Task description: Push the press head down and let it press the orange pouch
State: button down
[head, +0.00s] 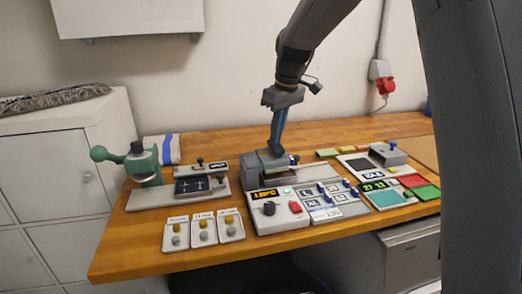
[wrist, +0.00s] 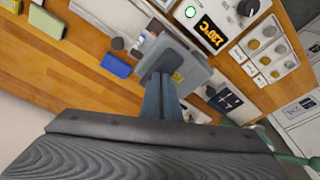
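The grey press head (head: 262,170) is at the middle of the bench, behind a control box with a lit display. My gripper (head: 276,150) points down over the press head. In the wrist view its two fingers (wrist: 160,82) lie side by side, shut with nothing between them. The tips are at the press head's edge; I cannot tell whether they touch it. I cannot make out the orange pouch; the area under the press head is hidden.
The control box (head: 280,212) has a dark knob, a red button and a green light. A green lever press (head: 143,164) stands at left, small knobbed plates (head: 203,232) in front. Labelled cards (head: 333,203) and coloured pads lie right. A blue block (wrist: 116,66) is near the fingers.

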dwell(0.4)
notch_tip(320, 180, up, 13)
jog(key=p, duration=1)
dwell(0.7)
dwell(0.3)
